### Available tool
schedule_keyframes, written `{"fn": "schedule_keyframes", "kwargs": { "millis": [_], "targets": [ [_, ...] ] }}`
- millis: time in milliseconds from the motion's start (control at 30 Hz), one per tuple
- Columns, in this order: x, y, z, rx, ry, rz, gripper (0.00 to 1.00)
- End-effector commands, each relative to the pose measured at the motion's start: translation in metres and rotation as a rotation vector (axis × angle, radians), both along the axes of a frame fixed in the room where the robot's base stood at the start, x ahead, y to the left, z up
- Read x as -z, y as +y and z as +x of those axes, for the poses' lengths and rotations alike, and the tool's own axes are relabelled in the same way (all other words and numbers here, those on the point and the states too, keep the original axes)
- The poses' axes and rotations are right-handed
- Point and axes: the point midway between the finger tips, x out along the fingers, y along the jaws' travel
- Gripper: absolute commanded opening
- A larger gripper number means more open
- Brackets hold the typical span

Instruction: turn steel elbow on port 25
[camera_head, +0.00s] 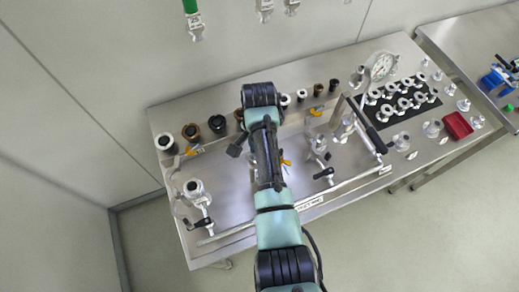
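My arm reaches from the bottom middle over the steel bench (235,205) and covers its centre. I cannot make out my gripper; it seems hidden behind my own arm links. Several steel fittings stand on the bench: one (194,187) at the left, one (318,144) right of my arm, and one (346,127) further right. I cannot tell which is the steel elbow, and no port number is readable. Black-handled parts sit near them, at the left (200,224) and at the right (325,173).
A row of brown, black and pale rings, including a black one (217,124), lines the bench's back.

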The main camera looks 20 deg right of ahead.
Motion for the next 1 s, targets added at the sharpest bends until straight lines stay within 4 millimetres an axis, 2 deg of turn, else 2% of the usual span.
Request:
{"fn": "schedule_keyframes", "kwargs": {
  "millis": [200, 500, 700, 733, 867, 1000],
  "targets": [
    [-0.0007, 0.0016, 0.0035, 0.165, -0.002, 0.001, 0.0],
    [-0.0007, 0.0013, 0.0039, 0.191, -0.001, 0.0, 0.0],
    [-0.0008, 0.0021, 0.0071, 0.364, -0.002, 0.002, 0.0],
    [-0.0004, 0.0016, 0.0066, 0.359, -0.001, 0.0, 0.45],
    [-0.0003, 0.0015, 0.0065, 0.356, -0.001, 0.0, 0.68],
    [-0.0002, 0.0016, 0.0063, 0.355, -0.001, 0.0, 0.68]
  ]
}}
